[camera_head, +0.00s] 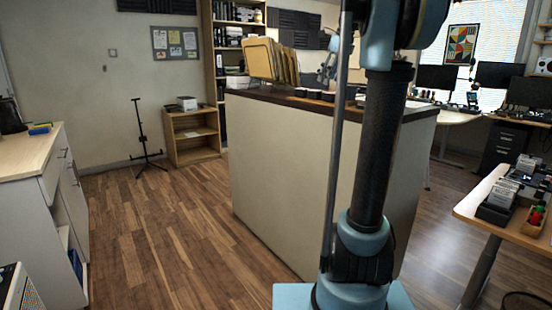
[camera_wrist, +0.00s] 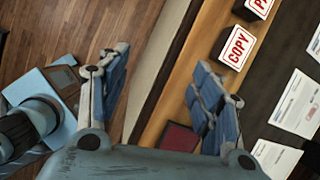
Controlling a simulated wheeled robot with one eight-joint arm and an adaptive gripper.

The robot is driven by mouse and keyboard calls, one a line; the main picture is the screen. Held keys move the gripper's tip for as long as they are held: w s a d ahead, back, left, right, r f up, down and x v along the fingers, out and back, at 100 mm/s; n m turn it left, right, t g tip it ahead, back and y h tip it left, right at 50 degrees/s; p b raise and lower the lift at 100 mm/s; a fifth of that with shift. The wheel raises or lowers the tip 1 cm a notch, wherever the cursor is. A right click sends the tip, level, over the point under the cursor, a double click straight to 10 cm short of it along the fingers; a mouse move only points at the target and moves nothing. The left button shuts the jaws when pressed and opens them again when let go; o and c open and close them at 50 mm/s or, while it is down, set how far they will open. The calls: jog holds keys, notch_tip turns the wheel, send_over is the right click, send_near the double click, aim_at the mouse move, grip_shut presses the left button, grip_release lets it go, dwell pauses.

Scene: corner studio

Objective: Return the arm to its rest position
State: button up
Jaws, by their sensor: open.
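My gripper (camera_wrist: 160,78) is open in the wrist view, with its two blue-grey fingers spread wide and nothing between them. It hangs above the edge of a counter, with the wooden floor below to the left. In the head view my gripper (camera_head: 326,72) shows small, partly behind my upright arm, over the top of the counter (camera_head: 285,165). My arm stands raised in front of the counter and hides part of it.
The wrist view shows a COPY stamp block (camera_wrist: 238,47), a second stamp (camera_wrist: 257,8), white papers (camera_wrist: 297,103) and a dark red item (camera_wrist: 178,140). The head view shows folders (camera_head: 272,60), a left cabinet (camera_head: 35,215) and a right desk (camera_head: 490,205). Floor is clear left of the counter.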

jog(key=s+a+f+n+h, duration=0.1)
jog(key=s+f+n, duration=1.2)
jog(key=s+f, duration=0.5)
jog(key=s+a+f+n+g+h, duration=0.1)
jog(key=s+f+n, duration=1.2)
jog(key=s+f, duration=0.5)
notch_tip(320, 180, down, 6)
jog(key=shift+s+n, duration=0.3)
jog(key=shift+s, duration=0.1)
jog(key=shift+w+f, duration=0.2)
jog(key=shift+w, duration=0.25)
